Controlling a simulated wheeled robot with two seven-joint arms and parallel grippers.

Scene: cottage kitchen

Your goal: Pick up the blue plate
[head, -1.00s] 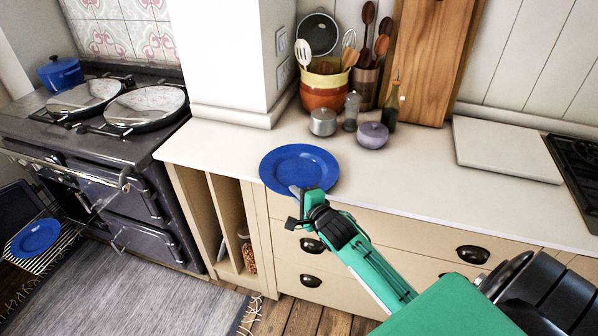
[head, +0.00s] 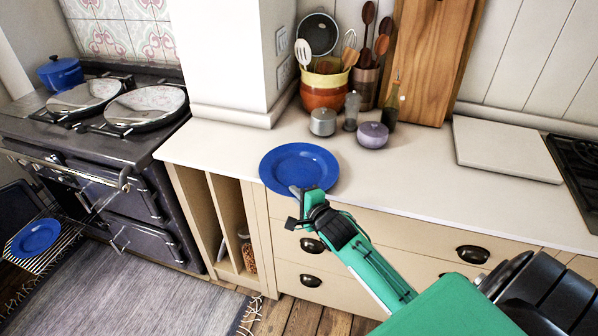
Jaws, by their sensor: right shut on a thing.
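A blue plate (head: 300,165) is at the front edge of the cream counter, its near rim reaching over the edge. My right gripper (head: 297,191) is at the plate's near rim and is shut on it. I cannot tell whether the plate is lifted off the counter. My left gripper is not in view.
A lidded metal pot (head: 323,122), a purple lidded pot (head: 372,135) and a bottle (head: 390,110) stand behind the plate. A utensil crock (head: 325,88) is at the back. The counter (head: 420,185) right of the plate is clear.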

